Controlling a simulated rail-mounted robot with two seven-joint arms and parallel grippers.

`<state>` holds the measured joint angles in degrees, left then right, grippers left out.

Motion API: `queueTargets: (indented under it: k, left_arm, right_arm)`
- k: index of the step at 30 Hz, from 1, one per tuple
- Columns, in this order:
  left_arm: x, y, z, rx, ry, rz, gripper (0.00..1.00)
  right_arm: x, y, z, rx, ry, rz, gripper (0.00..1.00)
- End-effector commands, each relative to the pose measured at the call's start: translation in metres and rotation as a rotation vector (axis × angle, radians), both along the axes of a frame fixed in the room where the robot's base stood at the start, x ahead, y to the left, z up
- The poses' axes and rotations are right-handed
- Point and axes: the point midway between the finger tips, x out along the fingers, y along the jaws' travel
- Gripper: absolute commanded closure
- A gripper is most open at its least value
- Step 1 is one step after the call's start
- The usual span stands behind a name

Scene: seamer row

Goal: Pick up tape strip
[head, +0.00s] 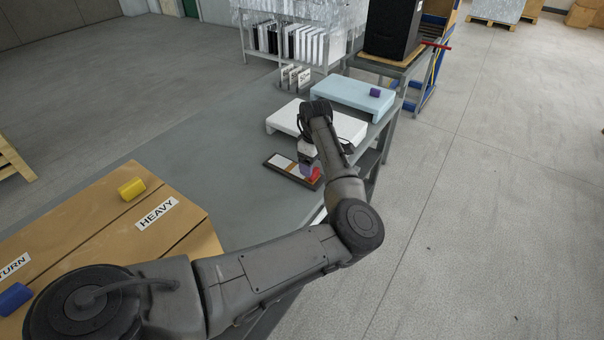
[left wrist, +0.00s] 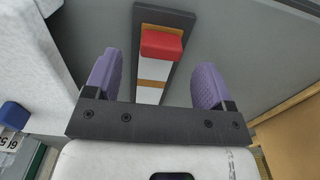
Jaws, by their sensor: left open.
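A dark shallow tray (head: 270,160) lies on the grey bench, with white and orange strips (head: 281,162) in it. It also shows between my fingers in the left wrist view (left wrist: 186,20). A red block-like piece (left wrist: 161,44) sits across the strips near the tray's far end; it shows in the head view too (head: 315,175). Which of these is the tape strip I cannot tell. My left gripper (left wrist: 155,80) is open, its purple fingers apart on either side of the tray and nothing between them. In the head view my arm partly hides the tray.
The bench between box and tray is clear.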

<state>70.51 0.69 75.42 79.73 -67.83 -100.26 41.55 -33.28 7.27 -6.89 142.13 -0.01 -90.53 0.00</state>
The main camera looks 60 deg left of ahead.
Motion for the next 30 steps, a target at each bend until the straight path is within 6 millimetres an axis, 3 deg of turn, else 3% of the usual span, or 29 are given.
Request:
queueTargets:
  k: [1, 6, 14, 30]
  left_arm:
    - [0.0, 0.0, -0.013, 0.0, 0.001, 0.0, 0.23]
    - [-0.001, 0.0, -0.032, 0.0, 0.001, 0.0, 0.23]
    - [-0.001, 0.0, -0.034, 0.0, 0.0, 0.0, 0.23]
    - [-0.001, 0.0, -0.034, 0.0, 0.0, 0.0, 0.73]
  right_arm:
    - [0.0, 0.0, -0.01, 0.0, 0.0, 0.001, 0.57]
    - [0.0, 0.0, -0.02, 0.0, 0.001, 0.0, 0.57]
    - [0.0, 0.001, -0.019, 0.004, 0.001, -0.003, 0.57]
    - [0.0, 0.003, -0.019, 0.011, 0.001, -0.007, 0.57]
